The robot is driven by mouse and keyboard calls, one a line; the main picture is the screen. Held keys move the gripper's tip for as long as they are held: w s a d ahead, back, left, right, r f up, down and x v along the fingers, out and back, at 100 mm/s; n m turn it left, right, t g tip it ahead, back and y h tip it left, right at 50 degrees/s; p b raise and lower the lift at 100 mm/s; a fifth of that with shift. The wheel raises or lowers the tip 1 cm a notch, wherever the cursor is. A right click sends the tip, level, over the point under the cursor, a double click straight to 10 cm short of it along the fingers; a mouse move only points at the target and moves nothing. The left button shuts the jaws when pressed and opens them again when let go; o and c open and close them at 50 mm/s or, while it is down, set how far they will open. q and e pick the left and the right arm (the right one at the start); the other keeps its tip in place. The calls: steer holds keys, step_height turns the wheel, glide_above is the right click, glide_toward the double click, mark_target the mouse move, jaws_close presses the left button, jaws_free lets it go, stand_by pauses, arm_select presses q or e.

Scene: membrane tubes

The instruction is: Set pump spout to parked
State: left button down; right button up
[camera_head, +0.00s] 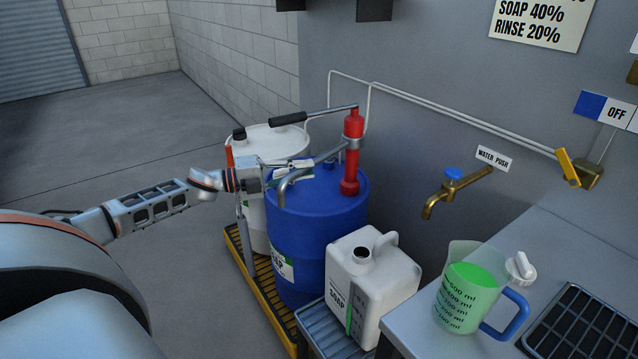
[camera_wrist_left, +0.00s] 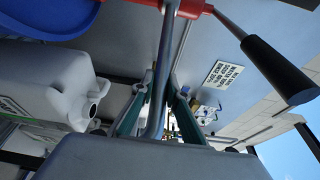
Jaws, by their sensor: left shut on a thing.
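The red hand pump (camera_head: 351,160) stands upright on the blue drum (camera_head: 318,235). Its grey spout (camera_head: 326,153) runs left from the pump and bends down near the drum's left edge. My left gripper (camera_head: 296,170) is at the spout's outer part. In the left wrist view the grey spout (camera_wrist_left: 161,75) passes between the two green-padded fingers (camera_wrist_left: 160,112), which are shut on it. The black-gripped pump handle (camera_head: 288,118) points left, above the spout; it also shows in the left wrist view (camera_wrist_left: 280,70). My right gripper is not in view.
A white drum (camera_head: 275,142) stands behind the blue one, on a yellow-edged pallet (camera_head: 256,280). A white soap jug (camera_head: 372,275) stands in front. A jug of green liquid (camera_head: 468,296) is on the bench, below a brass tap (camera_head: 455,188). Open floor lies left.

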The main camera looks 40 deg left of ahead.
arm_select(q)
steer(key=shift+a+f+m+g+h+b, duration=0.3)
steer(key=shift+a+f+g+b, duration=0.1)
steer(key=shift+a+f+b, duration=0.4)
steer(key=shift+w+a+r+m+g+h+b, duration=0.1)
steer(key=shift+a+r+m+g+h+b, duration=0.25)
steer(key=shift+r+b, duration=0.4)
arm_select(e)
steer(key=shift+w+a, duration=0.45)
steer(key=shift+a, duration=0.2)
arm_select(q)
steer(key=shift+a, duration=0.1)
steer(key=c, duration=2)
jaws_free()
steer(key=shift+a, duration=0.1)
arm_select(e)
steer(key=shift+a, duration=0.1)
arm_select(q)
steer(key=shift+o, duration=0.2)
steer(key=v, duration=1.2)
